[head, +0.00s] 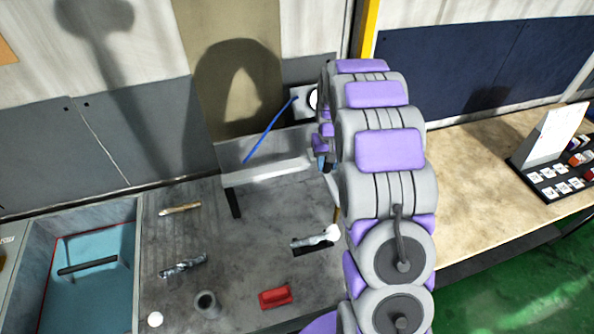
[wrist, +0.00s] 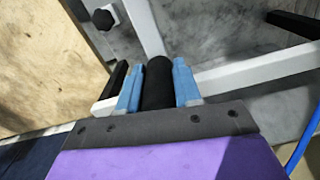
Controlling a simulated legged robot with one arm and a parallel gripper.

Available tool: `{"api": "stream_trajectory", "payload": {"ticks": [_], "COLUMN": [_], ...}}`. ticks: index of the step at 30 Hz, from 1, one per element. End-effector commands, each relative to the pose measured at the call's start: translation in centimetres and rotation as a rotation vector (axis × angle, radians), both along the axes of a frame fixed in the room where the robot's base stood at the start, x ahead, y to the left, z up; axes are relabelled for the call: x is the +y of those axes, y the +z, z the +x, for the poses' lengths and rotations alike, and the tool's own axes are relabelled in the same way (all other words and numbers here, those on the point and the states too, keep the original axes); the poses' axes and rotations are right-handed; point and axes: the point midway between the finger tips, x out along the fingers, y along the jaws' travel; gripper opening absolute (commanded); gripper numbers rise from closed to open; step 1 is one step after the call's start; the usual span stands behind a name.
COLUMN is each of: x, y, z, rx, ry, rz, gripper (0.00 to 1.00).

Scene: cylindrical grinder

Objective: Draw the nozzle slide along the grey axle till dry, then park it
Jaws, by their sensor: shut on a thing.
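My gripper (wrist: 158,86) has blue fingertips on both sides of a black cylindrical grip (wrist: 158,88) and is shut on it. The grip appears to be the nozzle slide's handle; the nozzle itself cannot be made out. In the head view my gripper (head: 326,162) is mostly behind my arm, at the right end of a pale bar (head: 268,171). White bars (wrist: 250,72) run to both sides behind the fingers in the wrist view. A blue hose (head: 268,132) slants down behind the pale bar. I cannot tell which part is the grey axle.
The grey bench holds a wooden-handled tool (head: 180,209), a metal bit (head: 184,266), a grey cup (head: 207,303), a red block (head: 275,297) and a white-headed tool (head: 318,240). A blue-floored basin (head: 85,295) lies left. A wooden table (head: 465,190) stands right. A black knob (wrist: 104,20) is near the gripper.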

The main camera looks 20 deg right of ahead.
Motion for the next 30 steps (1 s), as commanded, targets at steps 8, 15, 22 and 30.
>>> {"api": "stream_trajectory", "payload": {"ticks": [8, 15, 22, 30], "x": [-5.4, -7.0, -7.1, -7.0], "y": [0.2, 0.3, 0.3, 0.2], "z": [0.3, 0.3, 0.4, 0.3], "rx": [-0.007, -0.011, -0.011, -0.008], "ry": [-0.002, 0.0, 0.0, 0.001], "rz": [-0.001, -0.003, -0.003, -0.001], "gripper": [0.0, 0.0, 0.0, 0.46]}}
